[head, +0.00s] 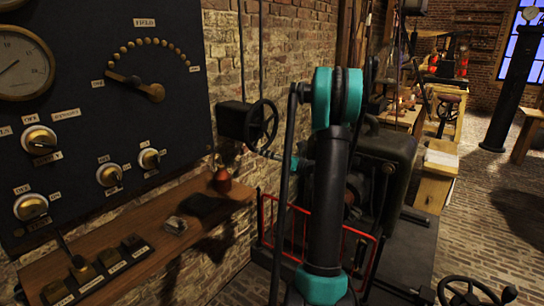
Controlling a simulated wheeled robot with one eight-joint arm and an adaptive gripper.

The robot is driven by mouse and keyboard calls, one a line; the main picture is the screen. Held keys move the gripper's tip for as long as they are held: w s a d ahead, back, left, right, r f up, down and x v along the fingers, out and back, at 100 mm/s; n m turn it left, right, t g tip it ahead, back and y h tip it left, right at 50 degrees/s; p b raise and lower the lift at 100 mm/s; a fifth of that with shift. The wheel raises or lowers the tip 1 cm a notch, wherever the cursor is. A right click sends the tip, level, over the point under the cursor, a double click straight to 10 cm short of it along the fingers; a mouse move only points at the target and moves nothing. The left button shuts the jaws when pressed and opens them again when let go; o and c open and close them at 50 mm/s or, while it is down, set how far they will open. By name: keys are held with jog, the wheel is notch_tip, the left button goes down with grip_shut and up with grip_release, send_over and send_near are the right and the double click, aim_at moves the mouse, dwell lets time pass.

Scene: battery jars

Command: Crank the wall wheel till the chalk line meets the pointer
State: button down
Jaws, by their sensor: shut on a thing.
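The wall wheel (262,122) is a dark spoked handwheel on a black box (232,120) fixed to the brick wall, right of the dark panel. My arm rises in the middle of the head view and bends toward the wheel. My gripper (254,150) is small and dark at the wheel's lower rim, left of a teal wrist part. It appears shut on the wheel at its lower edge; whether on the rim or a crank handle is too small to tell. I cannot make out a chalk line or a pointer at the wheel.
A dark panel (95,130) with gauge, knobs and a FIELD dial hangs at left. Below it, a wooden shelf (150,236) holds a red-brown object (222,180). A red rail (300,222) and dark machine (385,165) stand right of the wheel. Another handwheel (474,292) is at lower right.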

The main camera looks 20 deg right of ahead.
aim_at(248, 130)
jog(key=r+m, duration=0.1)
jog(key=s+a+m, duration=0.1)
jog(key=a+r+m, duration=0.1)
jog(key=m, duration=0.1)
jog(key=shift+s+r+t, duration=0.3)
jog(key=shift+s, duration=0.05)
jog(key=m, duration=0.1)
jog(key=r+m, duration=0.1)
jog(key=a+r+m, duration=0.1)
jog(key=shift+s+r+t+h, duration=0.1)
jog(key=shift+s+t+h, duration=0.2)
jog(key=shift+s, duration=0.05)
notch_tip(248, 130, up, 3)
jog(key=m, duration=0.3)
jog(key=shift+s+a+m+h, duration=0.15)
jog(key=shift+m+h, duration=0.15)
jog(key=shift+m, duration=0.1)
jog(key=shift+r+m+t+h, duration=0.35)
jog(key=shift+r+m, duration=0.3)
jog(key=shift+m, duration=0.45)
jog(key=c, duration=1.2)
grip_release()
jog(key=v, duration=1.2)
jog(key=shift+f, duration=0.1)
